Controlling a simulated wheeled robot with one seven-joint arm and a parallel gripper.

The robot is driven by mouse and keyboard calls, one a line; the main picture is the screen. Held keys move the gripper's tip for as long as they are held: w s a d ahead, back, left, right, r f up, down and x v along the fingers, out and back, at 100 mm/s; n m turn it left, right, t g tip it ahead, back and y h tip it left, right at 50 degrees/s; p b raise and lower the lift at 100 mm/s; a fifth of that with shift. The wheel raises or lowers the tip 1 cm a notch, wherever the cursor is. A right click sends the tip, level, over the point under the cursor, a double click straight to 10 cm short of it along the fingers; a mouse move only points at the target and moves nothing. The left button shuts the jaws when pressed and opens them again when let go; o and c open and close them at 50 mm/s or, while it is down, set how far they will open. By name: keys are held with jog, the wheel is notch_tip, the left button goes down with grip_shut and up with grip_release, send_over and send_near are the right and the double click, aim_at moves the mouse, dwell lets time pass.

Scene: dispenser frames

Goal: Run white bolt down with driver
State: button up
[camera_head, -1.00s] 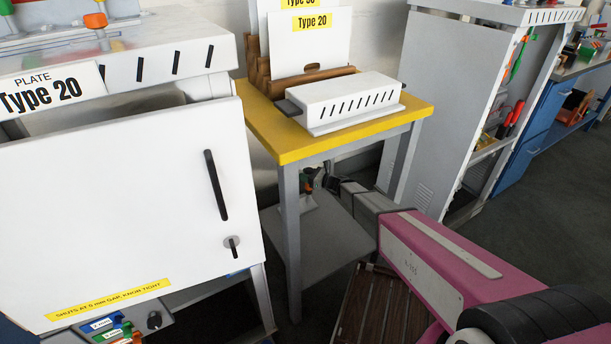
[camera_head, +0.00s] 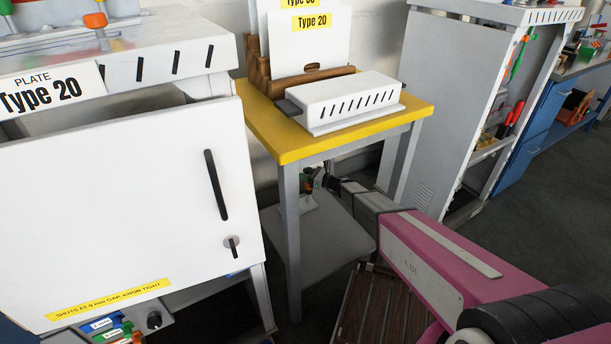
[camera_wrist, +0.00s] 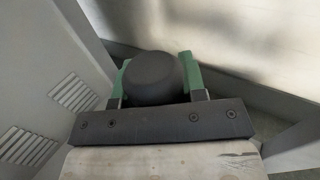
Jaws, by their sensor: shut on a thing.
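In the wrist view my gripper (camera_wrist: 154,88) has its green fingers shut on a dark, rounded thing (camera_wrist: 152,70), which I take to be the driver seen from its butt end. In the head view my gripper (camera_head: 318,181) is small and partly hidden, low beneath the yellow-edged table. The driver's shaft and tip do not show. I cannot make out a white bolt in either view, so I cannot tell whether the driver touches one.
The yellow table (camera_head: 347,139) bears a white slotted box (camera_head: 340,98). Its grey leg (camera_head: 290,240) stands left of my arm. A white door (camera_head: 110,210) with a black handle fills the left. A grey cabinet (camera_head: 440,100) stands at the right, with dark floor before it.

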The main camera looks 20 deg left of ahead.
jog(key=shift+f, duration=0.95)
dwell(2.3)
jog(key=shift+r, duration=2.55)
